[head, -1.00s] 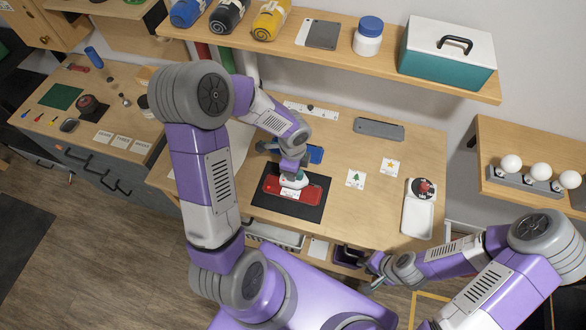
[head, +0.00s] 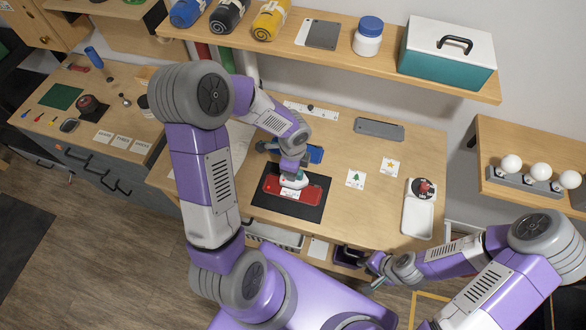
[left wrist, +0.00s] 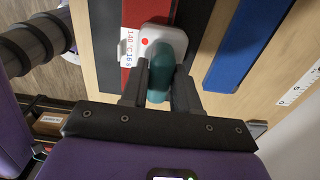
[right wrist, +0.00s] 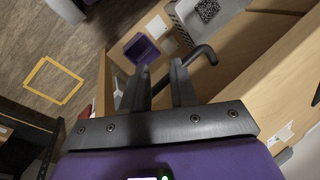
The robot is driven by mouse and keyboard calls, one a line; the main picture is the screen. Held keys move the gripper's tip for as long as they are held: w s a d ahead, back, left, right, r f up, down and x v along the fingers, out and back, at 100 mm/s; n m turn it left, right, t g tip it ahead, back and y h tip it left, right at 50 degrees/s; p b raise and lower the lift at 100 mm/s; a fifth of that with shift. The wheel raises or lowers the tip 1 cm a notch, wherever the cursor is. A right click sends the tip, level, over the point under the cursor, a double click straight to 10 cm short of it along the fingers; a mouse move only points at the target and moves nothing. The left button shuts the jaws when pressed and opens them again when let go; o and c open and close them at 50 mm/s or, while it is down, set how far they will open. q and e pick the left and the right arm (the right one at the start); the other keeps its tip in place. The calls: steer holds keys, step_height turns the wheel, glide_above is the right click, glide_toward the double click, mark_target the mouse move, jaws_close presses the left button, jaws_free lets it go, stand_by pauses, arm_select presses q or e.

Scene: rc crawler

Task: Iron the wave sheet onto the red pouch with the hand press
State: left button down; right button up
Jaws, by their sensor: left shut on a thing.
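The red pouch (head: 313,193) lies flat on a black mat (head: 301,211) on the table. The hand press, white with a teal handle, stands on the pouch and shows in the head view (head: 296,181) and the left wrist view (left wrist: 160,78). My left gripper (left wrist: 160,88) is shut on its handle from above. A white label reading 140°C 16 s (left wrist: 128,45) shows beside the press on the pouch. I cannot make out the wave sheet; the press may cover it. My right gripper (right wrist: 162,75) is open and empty near the table's front edge.
A blue flat piece (head: 316,154) lies behind the mat. Tree (head: 356,179) and star (head: 390,166) cards, a grey bar (head: 379,129) and a white tray (head: 417,219) are to the right. A dark hooked handle (right wrist: 205,55) is close to my right gripper.

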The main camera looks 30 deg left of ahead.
arm_select(q)
steer(key=shift+s, duration=0.1)
stand_by(0.3)
step_height(320, 180, up, 8)
steer(key=p, duration=0.7)
steer(key=shift+f, duration=0.15)
